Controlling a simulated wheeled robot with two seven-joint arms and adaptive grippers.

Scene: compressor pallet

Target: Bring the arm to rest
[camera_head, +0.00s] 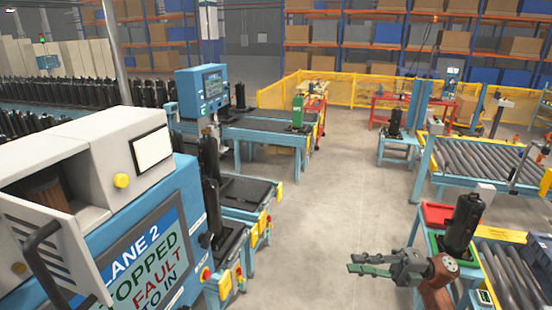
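My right gripper (352,264) reaches in at the lower right, fingers pointing left over the bare floor. Its two fingers show apart with a narrow gap, and nothing is between them. My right arm comes up from the bottom edge behind it. My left gripper and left arm are not in view. A black compressor (463,225) stands upright to the right of my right gripper, on a blue-framed stand with a green tray (438,243). The gripper is apart from it.
A red tray (437,215) is behind the compressor. Roller conveyors (480,160) run along the right. A blue-and-white machine (120,215) with a fault screen fills the left foreground. Clear grey floor (330,210) lies in the middle. A yellow fence (350,94) stands at the back.

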